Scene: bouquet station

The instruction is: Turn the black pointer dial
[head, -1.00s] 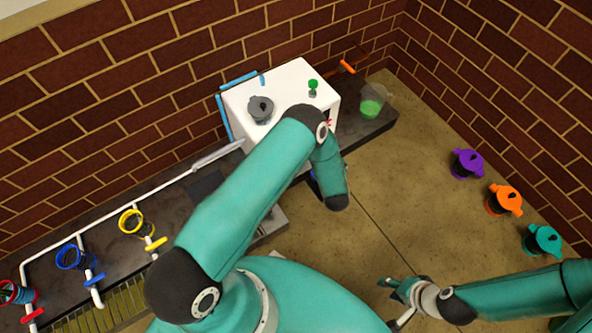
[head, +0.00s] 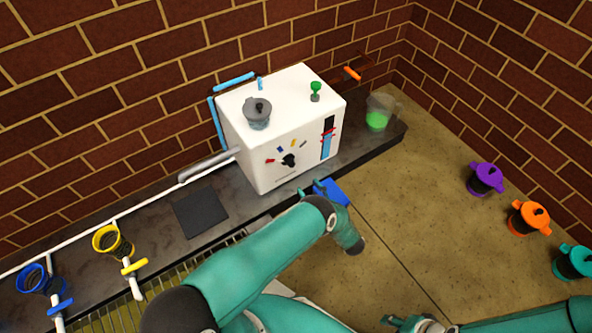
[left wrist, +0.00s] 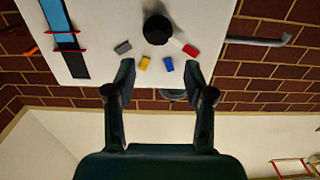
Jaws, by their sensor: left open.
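The black pointer dial (head: 288,160) is on the front face of the white machine (head: 262,150), with red, blue, yellow and grey marks in an arc around it. In the left wrist view the dial (left wrist: 158,28) lies past the fingertips and apart from them, with the coloured marks between. My left gripper (left wrist: 160,78) is open and empty. In the head view its fingertips (head: 311,190) show just below the dial, partly hidden by my forearm. My right gripper (head: 412,324) is at the bottom edge, mostly cut off.
A grey-lidded jar (head: 257,113) and a green knob (head: 315,91) are on the machine's top. A blue piece (head: 332,192) is at its lower front. A beaker of green liquid (head: 378,116) stands to its right. Purple, orange and teal lidded pots are at the right.

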